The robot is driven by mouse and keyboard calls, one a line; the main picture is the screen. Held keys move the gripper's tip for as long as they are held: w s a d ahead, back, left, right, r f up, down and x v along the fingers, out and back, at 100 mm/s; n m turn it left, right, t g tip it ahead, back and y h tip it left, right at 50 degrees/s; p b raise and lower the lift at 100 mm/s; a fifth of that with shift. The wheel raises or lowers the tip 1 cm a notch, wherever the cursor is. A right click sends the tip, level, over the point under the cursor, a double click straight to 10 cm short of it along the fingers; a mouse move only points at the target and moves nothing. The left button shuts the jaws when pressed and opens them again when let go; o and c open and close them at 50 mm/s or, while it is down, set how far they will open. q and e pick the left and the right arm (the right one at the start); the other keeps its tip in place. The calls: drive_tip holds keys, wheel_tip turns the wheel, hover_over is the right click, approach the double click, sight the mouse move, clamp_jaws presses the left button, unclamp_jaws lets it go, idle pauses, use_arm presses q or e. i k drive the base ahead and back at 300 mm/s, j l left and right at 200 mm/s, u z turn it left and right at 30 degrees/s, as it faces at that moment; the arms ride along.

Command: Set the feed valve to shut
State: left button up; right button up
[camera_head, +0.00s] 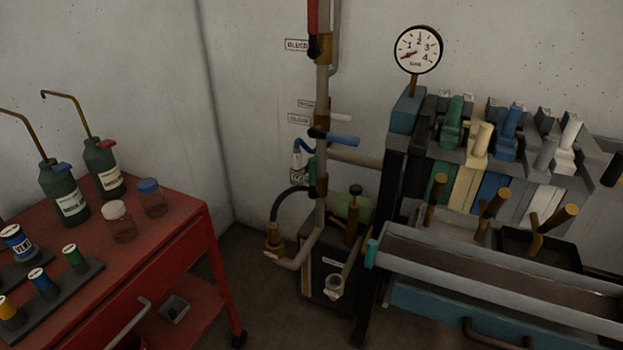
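A vertical grey pipe (321,85) on the back wall carries several valves, and I cannot tell which one is the feed valve. A red lever (312,15) points up along the pipe at the top, beside a tag that seems to read BLEED (297,45). A blue lever (342,140) sticks out to the right, across the pipe, at mid height. The smaller tags (299,119) beside these are too small to read surely. Neither of my grippers is in view.
A red cart (160,235) with bottles, jars and capped cans stands at the left. A pressure gauge (418,50) tops a bench (480,270) with coloured levers and a trough at the right. A dark box (330,265) stands on the floor under the pipe. Some floor is clear between cart and box.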

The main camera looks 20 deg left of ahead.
sight(313, 193)
drive_tip(key=i+l+u, duration=0.65)
drive_tip(key=i+j, duration=0.1)
drive_tip(key=i, duration=0.05)
